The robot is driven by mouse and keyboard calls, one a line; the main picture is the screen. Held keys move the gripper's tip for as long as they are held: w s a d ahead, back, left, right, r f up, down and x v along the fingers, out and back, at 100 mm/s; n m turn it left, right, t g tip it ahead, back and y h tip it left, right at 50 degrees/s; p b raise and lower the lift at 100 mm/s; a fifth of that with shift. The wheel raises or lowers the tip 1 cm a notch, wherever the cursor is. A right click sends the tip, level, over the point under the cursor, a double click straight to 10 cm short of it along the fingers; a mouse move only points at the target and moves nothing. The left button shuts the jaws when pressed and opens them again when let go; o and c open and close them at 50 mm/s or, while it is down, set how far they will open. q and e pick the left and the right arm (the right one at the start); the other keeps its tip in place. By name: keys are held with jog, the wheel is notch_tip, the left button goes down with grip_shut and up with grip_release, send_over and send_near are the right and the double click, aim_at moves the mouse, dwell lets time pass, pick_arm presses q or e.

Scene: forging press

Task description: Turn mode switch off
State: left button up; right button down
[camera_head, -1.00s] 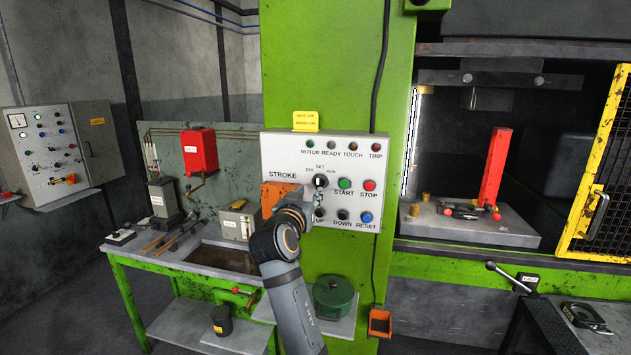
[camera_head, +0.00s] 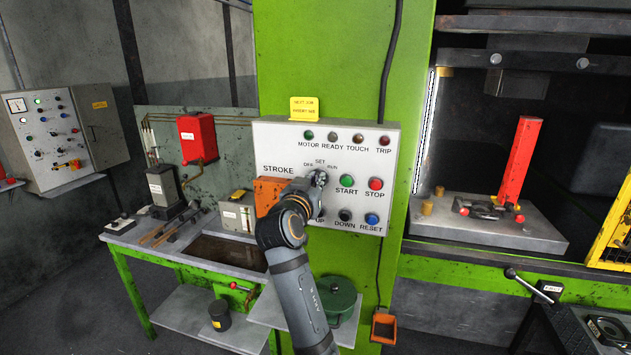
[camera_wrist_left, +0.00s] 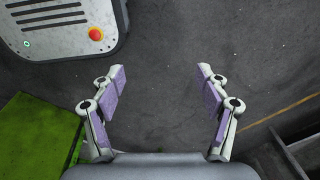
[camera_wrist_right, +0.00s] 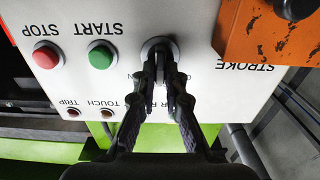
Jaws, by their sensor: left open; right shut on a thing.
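The mode switch is a dark knob with a pale collar (camera_wrist_right: 158,44) on the white STROKE panel (camera_head: 283,140), between the OFF, SET and RUN marks. My right gripper (camera_wrist_right: 165,75) is shut on the knob, one finger on each side. In the head view my right gripper (camera_head: 318,180) and wrist cover most of the switch, so its pointing direction is hidden. My left gripper (camera_wrist_left: 160,85) is open and empty over the dark floor; it is not in the head view.
The green START button (camera_head: 347,181) and red STOP button (camera_head: 376,184) sit just right of the switch. An orange plate (camera_head: 267,190) is at its left. Black and blue buttons lie below. A yellow sign (camera_head: 303,108) stands on top of the panel.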

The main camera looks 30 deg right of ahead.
pick_arm(q)
jog(key=r+p, duration=0.2)
jog(key=w+r+p, duration=0.1)
jog(key=shift+d, duration=0.4)
pick_arm(e)
jog(key=n, duration=0.8)
jog(key=shift+w+a+f+n, duration=0.2)
jog(key=shift+w+n, duration=0.05)
jog(key=shift+n, duration=0.15)
pick_arm(q)
jog(key=shift+s, duration=0.1)
pick_arm(e)
jog(key=c, duration=1.4)
grip_release()
jog(key=shift+d, duration=0.1)
jog(key=shift+c, duration=0.2)
pick_arm(q)
jog(key=shift+r, duration=0.1)
pick_arm(e)
notch_tip(320, 180, up, 10)
